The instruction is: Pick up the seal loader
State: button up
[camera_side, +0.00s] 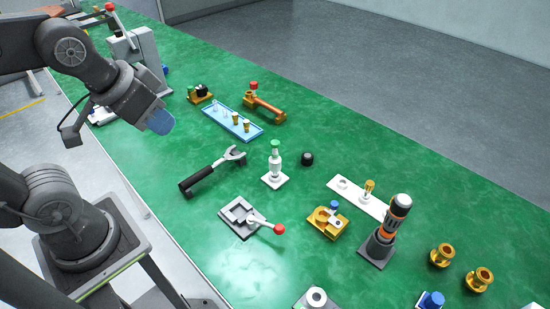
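No part carries a readable label, so I cannot be sure which one is the seal loader. A small white upright tool with a green top (275,160) stands on a square white base (274,181) near the middle of the green table and may be it. My gripper (160,122) is at the upper left, raised and well apart from that tool. Its end shows as a bluish block, and its fingers cannot be made out. I see nothing held in it.
A black cap (307,158) lies right of the white tool. A wrench-like tool (212,171) lies left of it, and a grey clamp with a red knob (250,217) lies below. A gold fixture (327,222), a black-orange tool (390,228) and a blue tray (232,123) stand around.

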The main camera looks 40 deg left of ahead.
jog(key=o, duration=0.8)
jog(key=n+t+y, duration=0.2)
jog(key=t+y, duration=0.1)
jog(key=t, duration=0.9)
send_over(278, 141)
jog(key=s, duration=0.4)
notch_tip(278, 141, down, 14)
jog(key=f, duration=0.7)
jog(key=shift+d, duration=0.2)
jog(key=shift+w+a, duration=0.25)
jog(key=shift+w, duration=1)
jog(key=shift+w+a, duration=0.2)
jog(key=shift+w, duration=1.05)
